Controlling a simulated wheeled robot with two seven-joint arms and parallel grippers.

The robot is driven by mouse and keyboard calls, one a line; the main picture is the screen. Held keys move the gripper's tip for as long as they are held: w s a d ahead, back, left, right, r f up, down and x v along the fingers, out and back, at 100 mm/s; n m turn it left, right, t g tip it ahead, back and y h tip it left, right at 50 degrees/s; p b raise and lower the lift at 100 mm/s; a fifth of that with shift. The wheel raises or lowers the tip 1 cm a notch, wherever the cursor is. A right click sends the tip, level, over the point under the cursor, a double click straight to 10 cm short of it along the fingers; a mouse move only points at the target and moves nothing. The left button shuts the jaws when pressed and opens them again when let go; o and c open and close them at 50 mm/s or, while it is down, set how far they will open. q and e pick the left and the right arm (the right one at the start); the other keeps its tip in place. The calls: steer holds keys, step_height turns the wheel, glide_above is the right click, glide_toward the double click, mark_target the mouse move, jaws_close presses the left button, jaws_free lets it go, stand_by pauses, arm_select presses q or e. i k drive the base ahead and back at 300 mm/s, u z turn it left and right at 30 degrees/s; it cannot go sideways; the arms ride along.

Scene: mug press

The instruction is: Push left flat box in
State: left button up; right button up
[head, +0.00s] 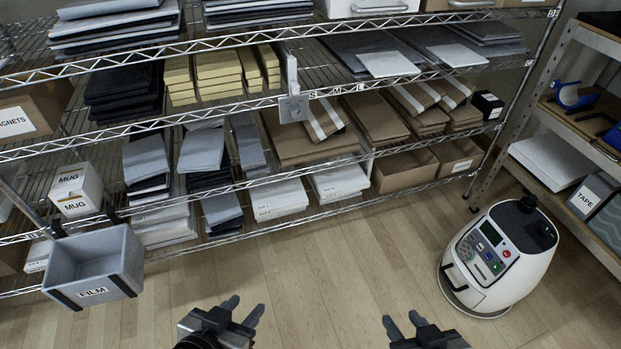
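Two stacks of white flat boxes lie side by side on the lower shelf of the wire rack. The left flat box (279,198) shows its front face near the shelf's front edge. The right flat box (341,181) lies just to its right, at about the same depth. How far either one sticks out past the edge is hard to tell. My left gripper (243,312) is open and empty over the floor, below the left flat box in the picture. My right gripper (403,325) is open and empty, further right. Neither touches anything.
A grey FILM bin (95,265) hangs at the rack's front left, below a white MUG box (75,190). Cardboard boxes (405,172) stand right of the flat boxes. A white machine (498,258) stands on the floor at right. The wooden floor (340,265) between is clear.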

mark_target(282, 195)
steer(key=z, duration=0.3)
steer(key=i, duration=0.95)
steer(key=u, duration=0.7)
steer(key=i, duration=0.4)
steer(key=u, duration=0.35)
